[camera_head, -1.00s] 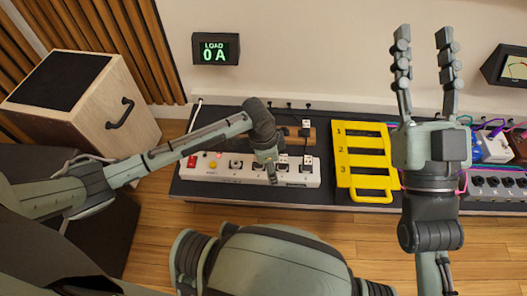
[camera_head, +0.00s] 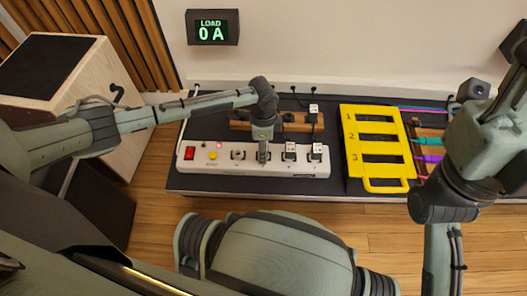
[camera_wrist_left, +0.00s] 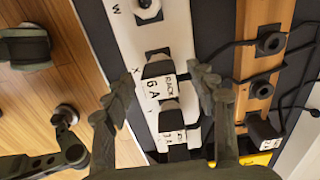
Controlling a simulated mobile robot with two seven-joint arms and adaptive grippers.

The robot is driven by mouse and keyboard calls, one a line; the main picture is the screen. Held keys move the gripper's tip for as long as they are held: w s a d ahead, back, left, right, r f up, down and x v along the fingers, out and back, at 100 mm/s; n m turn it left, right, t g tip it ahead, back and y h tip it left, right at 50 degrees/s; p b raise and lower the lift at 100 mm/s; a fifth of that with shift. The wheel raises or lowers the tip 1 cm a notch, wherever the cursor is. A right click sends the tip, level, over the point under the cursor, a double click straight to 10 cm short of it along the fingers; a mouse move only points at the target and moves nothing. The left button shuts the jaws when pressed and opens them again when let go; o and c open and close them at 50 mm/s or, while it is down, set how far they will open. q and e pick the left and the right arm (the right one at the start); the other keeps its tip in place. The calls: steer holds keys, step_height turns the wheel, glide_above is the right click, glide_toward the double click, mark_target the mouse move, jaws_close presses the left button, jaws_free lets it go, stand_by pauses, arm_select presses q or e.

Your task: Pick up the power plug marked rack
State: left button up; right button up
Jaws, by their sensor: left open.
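The plug marked RACK (camera_wrist_left: 158,67) shows in the left wrist view, a dark body with a white lettered label, seated in the white power strip (camera_wrist_left: 122,18). A second labelled plug (camera_wrist_left: 170,106) sits just below it. My left gripper (camera_wrist_left: 162,76) is open, its fingers on either side of the plugs with nothing held; contact cannot be told. In the head view my left gripper (camera_head: 263,150) points down over the strip (camera_head: 210,166), left of two white-topped plugs (camera_head: 290,151) and hiding part of the strip. My right gripper (camera_head: 513,75) is cut off at the right edge.
A wooden strip (camera_head: 238,125) with black sockets and a plug (camera_head: 314,110) lies behind the power strip. A yellow numbered frame (camera_head: 378,172) lies to the right. The display (camera_head: 212,27) reads LOAD 0 A. A speaker cabinet (camera_head: 125,150) stands left.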

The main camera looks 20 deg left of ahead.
arm_select(q)
steer(key=shift+f, duration=0.45)
steer(key=c, duration=1.3)
steer(key=shift+o, duration=0.2)
steer(key=shift+r, duration=0.1)
